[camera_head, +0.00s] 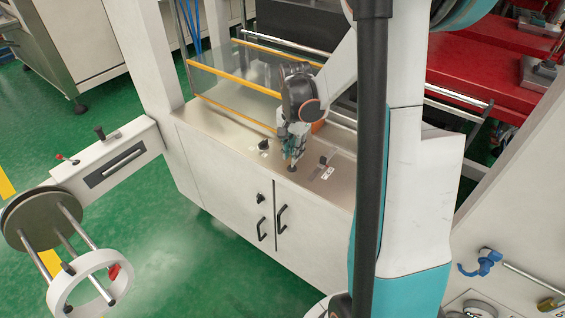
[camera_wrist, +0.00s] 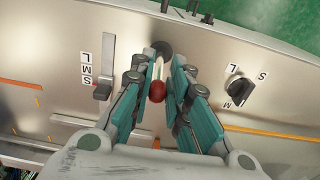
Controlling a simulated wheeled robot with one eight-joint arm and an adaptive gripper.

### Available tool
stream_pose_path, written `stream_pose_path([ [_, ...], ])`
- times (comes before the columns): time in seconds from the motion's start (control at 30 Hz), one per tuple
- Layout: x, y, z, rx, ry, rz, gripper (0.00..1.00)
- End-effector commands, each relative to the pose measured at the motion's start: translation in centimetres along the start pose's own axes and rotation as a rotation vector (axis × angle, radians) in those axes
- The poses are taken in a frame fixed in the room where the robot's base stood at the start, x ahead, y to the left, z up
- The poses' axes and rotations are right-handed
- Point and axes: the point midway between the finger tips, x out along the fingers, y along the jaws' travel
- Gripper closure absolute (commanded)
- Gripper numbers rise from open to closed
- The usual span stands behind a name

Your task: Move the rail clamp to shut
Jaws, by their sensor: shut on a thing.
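A lever with a red ball knob (camera_wrist: 157,91) stands on a round black base on the metal top of the white cabinet; I take it as the rail clamp, but no label on it is readable. My gripper (camera_wrist: 163,58) has its fingers on both sides of the lever, closed on it, with the ball between the teal finger links. In the head view my gripper (camera_head: 291,163) reaches down to the cabinet top, and its fingers hide most of the lever. I cannot tell whether the clamp is open or shut.
A slide lever (camera_wrist: 103,90) marked S, M, L is left of my gripper, and a black rotary knob (camera_wrist: 238,91) is right of it. A clear guard with yellow bars (camera_head: 235,65) stands behind. Green floor (camera_head: 150,225) is free in front of the cabinet.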

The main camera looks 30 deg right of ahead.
Motion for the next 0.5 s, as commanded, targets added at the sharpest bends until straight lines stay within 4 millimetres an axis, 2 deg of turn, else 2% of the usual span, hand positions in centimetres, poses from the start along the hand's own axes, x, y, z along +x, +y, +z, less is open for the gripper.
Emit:
stream_pose_path([
  [0.5,0.8,0.0,-2.2,0.001,0.003,-0.001,1.0],
])
